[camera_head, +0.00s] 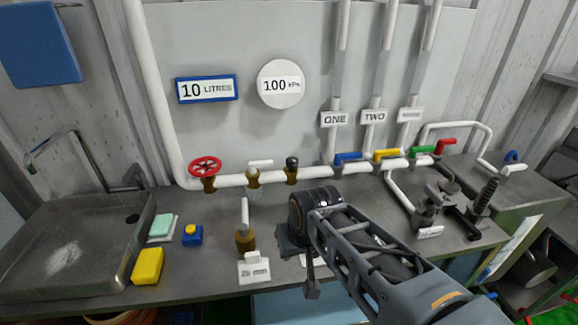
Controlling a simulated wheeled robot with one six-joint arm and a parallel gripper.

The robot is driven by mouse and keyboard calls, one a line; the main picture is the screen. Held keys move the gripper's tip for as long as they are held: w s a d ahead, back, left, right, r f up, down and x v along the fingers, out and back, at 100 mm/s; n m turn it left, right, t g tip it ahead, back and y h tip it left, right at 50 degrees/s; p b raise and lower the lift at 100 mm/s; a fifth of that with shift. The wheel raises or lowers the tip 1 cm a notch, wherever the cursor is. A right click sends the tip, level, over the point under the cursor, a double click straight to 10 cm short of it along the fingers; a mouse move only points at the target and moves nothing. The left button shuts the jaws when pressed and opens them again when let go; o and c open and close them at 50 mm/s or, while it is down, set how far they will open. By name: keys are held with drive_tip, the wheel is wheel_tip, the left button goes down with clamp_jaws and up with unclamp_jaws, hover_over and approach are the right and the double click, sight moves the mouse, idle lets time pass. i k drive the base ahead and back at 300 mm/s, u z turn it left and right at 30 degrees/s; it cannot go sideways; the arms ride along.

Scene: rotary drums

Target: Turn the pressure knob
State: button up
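A black-topped knob on a brass fitting (291,169) stands on the white pipe, below the round "100 kPa" gauge (281,84). No label marks it, so I cannot tell for sure whether it is the pressure knob. A brass valve with a white handle (254,177) and a red wheel valve (206,168) sit on the same pipe to its left. My arm reaches in from the lower right. My gripper (302,268) hangs over the bench front, below and apart from the black knob. The wrist partly hides its fingers, and their opening is unclear.
Blue (348,157), yellow (386,154), green and red levers line the pipe at right. A brass tap with a white lever (245,235) stands left of my gripper. A sink (75,245), sponges and a blue button box (192,236) lie left. Black fittings stand right.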

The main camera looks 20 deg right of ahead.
sight(291, 163)
drive_tip(key=k, duration=0.95)
drive_tip(key=u, duration=1.45)
drive_tip(key=i, duration=0.9)
drive_tip(key=z, duration=2.15)
drive_tip(key=i, duration=0.5)
drive_tip(key=z, duration=0.1)
